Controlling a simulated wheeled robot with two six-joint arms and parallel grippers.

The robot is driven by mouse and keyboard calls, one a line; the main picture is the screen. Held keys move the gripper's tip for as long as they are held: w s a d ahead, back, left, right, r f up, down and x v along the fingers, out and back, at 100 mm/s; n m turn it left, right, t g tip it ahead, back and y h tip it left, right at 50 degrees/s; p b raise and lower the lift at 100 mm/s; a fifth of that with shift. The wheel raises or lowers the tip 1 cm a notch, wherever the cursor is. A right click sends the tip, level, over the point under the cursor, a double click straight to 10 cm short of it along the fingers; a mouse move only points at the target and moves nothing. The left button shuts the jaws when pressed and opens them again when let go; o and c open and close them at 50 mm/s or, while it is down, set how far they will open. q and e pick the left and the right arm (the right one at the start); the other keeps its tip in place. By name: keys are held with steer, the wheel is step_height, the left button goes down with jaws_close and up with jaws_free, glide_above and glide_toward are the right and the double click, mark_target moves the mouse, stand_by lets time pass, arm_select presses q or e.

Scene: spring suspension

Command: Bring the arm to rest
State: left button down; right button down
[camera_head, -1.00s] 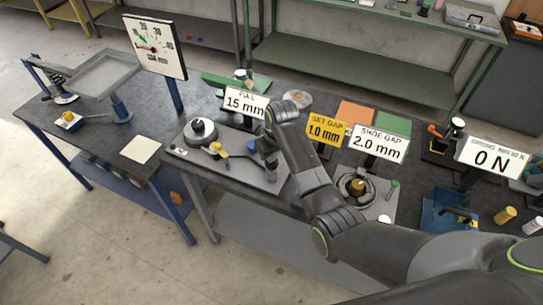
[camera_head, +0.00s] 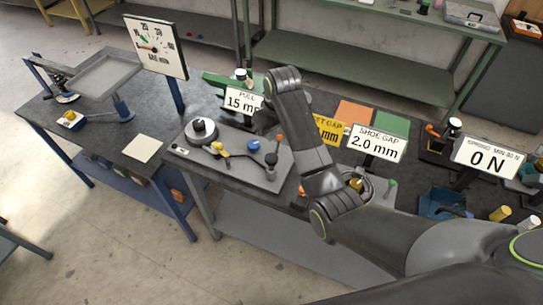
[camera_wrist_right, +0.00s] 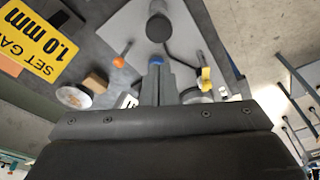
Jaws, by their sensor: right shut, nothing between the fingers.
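My right gripper (camera_head: 264,122) hangs above the grey fixture plate (camera_head: 236,165), in front of the PULL 15 mm sign (camera_head: 242,101). In the right wrist view its fingers (camera_wrist_right: 159,72) are together with nothing between them. A blue knob (camera_head: 253,146) on the plate shows just past the fingertips in the wrist view (camera_wrist_right: 156,59); the gripper is above it, apart in the head view. A yellow lever (camera_head: 222,152) and an orange-topped post (camera_head: 280,140) stand on either side of the knob. My left gripper is not in view.
The yellow SET GAP sign (camera_head: 328,131) is partly behind my right arm. The SHOE GAP 2.0 mm sign (camera_head: 378,143) and the 0 N sign (camera_head: 487,158) stand to the right. A dial board (camera_head: 156,47) stands left. Open floor lies in front of the benches.

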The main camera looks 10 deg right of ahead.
steer(key=shift+r, duration=0.45)
steer(key=shift+f, duration=0.1)
